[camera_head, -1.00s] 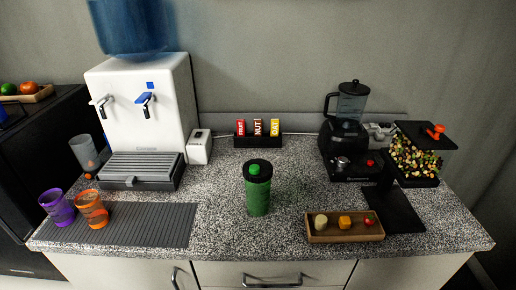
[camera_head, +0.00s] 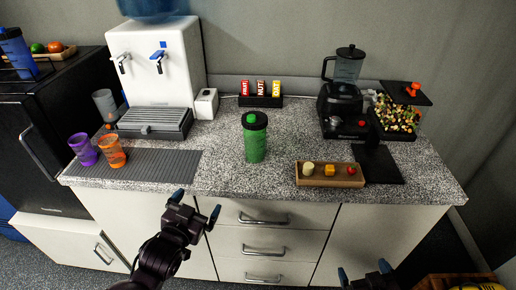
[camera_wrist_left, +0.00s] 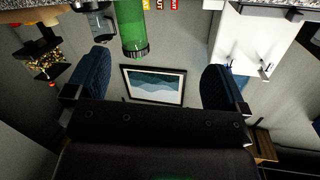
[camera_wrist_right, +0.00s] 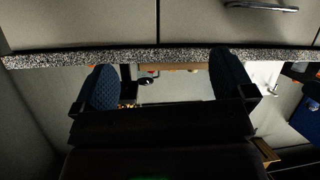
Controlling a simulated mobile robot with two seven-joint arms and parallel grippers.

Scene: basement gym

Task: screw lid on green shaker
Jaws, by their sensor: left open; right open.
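The green shaker (camera_head: 255,146) stands upright near the middle of the speckled counter (camera_head: 225,172). A black lid (camera_head: 254,120) with a green spot on top sits on its mouth; I cannot tell how tightly it is seated. The shaker's green body also shows upside down in the left wrist view (camera_wrist_left: 132,32). My left gripper (camera_head: 196,206) is open and empty, in front of the drawers, below and left of the shaker. My right gripper (camera_head: 364,272) is open and empty at the bottom edge, low and right of the shaker, mostly cut off.
A wooden tray (camera_head: 345,181) with small food pieces is right of the shaker, before a blender (camera_head: 343,100). A water dispenser (camera_head: 150,65), purple cup (camera_head: 83,149) and orange cup (camera_head: 112,152) are left. A bar rack (camera_head: 260,101) is behind. Counter around the shaker is clear.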

